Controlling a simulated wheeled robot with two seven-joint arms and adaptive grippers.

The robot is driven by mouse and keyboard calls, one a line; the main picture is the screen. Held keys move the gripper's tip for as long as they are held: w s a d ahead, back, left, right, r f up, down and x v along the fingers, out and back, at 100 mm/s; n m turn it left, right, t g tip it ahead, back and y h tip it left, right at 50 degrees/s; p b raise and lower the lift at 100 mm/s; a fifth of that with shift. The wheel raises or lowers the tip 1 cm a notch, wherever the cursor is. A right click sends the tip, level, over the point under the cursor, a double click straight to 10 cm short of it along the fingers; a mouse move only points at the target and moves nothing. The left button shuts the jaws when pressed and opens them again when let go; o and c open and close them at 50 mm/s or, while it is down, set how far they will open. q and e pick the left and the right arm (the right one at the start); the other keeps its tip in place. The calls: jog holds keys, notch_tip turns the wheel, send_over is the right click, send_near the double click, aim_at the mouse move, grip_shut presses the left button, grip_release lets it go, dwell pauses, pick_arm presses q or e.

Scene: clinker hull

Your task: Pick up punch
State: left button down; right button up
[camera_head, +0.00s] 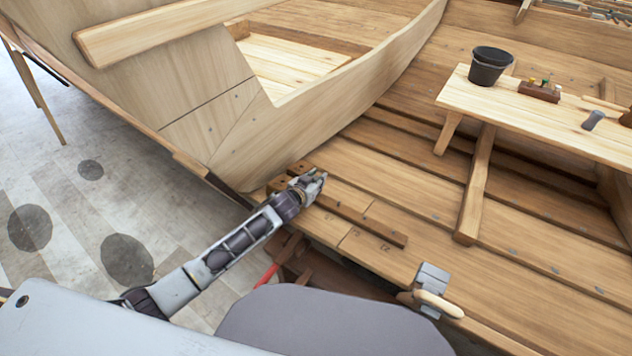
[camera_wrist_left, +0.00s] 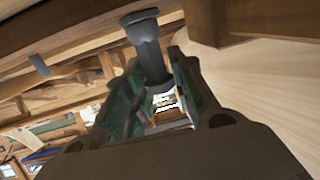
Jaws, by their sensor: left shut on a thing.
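My left gripper (camera_head: 316,184) reaches in from the lower left, over the wooden blocks by the hull's edge. In the left wrist view, the gripper (camera_wrist_left: 152,92) is shut on the punch (camera_wrist_left: 149,52), a dark grey tool with a wide round head and a narrower shank. The head stands out beyond the green-padded fingers, and the lower shank runs down between them. In the head view I cannot make out the punch clearly at the gripper. My right gripper is not in view.
A bench (camera_head: 560,125) at the right bears a dark bucket (camera_head: 488,66), a tool block (camera_head: 540,91) and a grey cylinder (camera_head: 593,120). A grey-headed tool with a wooden handle (camera_head: 438,303) lies at the front edge. Hull planking (camera_head: 340,100) rises behind my left gripper.

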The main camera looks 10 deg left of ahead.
aim_at(316, 178)
pick_arm(q)
jog(key=shift+r, duration=0.6)
notch_tip(316, 178, up, 2)
jog(key=shift+r, duration=0.1)
notch_tip(316, 178, up, 6)
jog(key=shift+f+p, duration=0.2)
jog(key=shift+p, duration=0.35)
jog(key=shift+r, duration=0.55)
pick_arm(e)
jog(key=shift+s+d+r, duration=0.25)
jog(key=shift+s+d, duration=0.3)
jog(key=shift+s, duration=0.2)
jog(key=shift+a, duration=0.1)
